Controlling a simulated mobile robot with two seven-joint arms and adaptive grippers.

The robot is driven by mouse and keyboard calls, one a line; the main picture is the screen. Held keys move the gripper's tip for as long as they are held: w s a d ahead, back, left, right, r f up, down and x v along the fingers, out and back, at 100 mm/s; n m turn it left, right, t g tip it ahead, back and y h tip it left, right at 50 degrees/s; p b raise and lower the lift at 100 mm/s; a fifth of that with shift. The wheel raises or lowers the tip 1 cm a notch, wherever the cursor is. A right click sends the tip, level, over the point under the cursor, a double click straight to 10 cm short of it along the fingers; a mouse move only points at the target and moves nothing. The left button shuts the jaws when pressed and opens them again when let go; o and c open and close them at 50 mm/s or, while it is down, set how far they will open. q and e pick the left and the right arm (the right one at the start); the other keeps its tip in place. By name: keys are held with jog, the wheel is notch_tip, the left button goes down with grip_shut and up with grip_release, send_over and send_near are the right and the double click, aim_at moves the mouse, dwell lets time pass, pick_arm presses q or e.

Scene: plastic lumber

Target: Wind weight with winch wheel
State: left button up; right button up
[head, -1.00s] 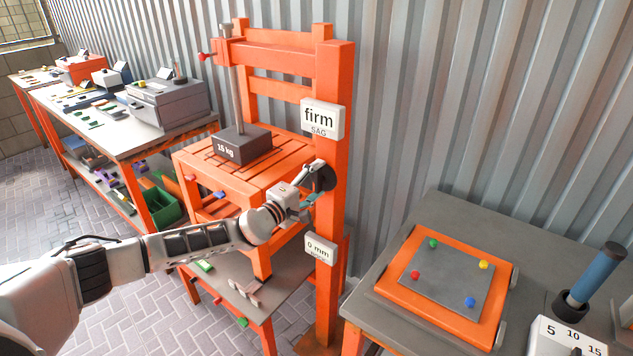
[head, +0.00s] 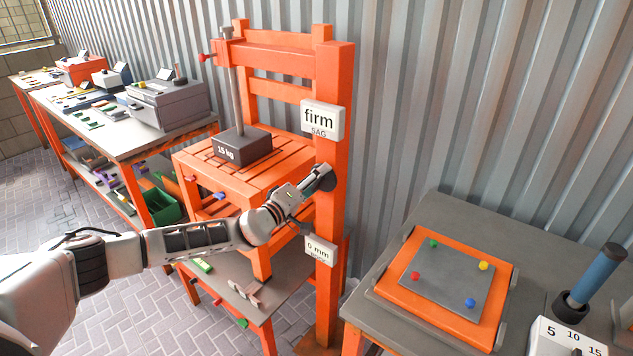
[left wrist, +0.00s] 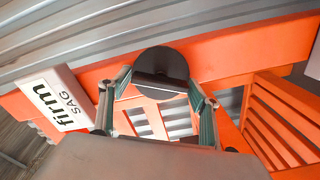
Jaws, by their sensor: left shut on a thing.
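The dark round winch wheel (head: 327,180) is on the orange post of the test frame. It also shows in the left wrist view (left wrist: 162,62), with a flat bar across it. My left gripper (head: 318,183) is at the wheel, shut on it, with its fingers on either side in the left wrist view (left wrist: 160,92). The dark weight (head: 243,148), marked 15 kg, sits at or just over the orange slatted seat (head: 205,165) below a grey rod (head: 235,90). I cannot tell whether it touches the slats. My right gripper is not in view.
Signs on the post (head: 330,240) read "firm SAG" (head: 322,120) and "0 mm" (head: 320,250). A grey table at right holds an orange board (head: 425,312) and a blue-handled lever (head: 597,275). A long workbench (head: 125,145) stands at left. Corrugated wall lies behind.

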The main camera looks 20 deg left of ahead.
pick_arm(q)
jog(key=o, duration=0.9)
jog(key=v, duration=1.2)
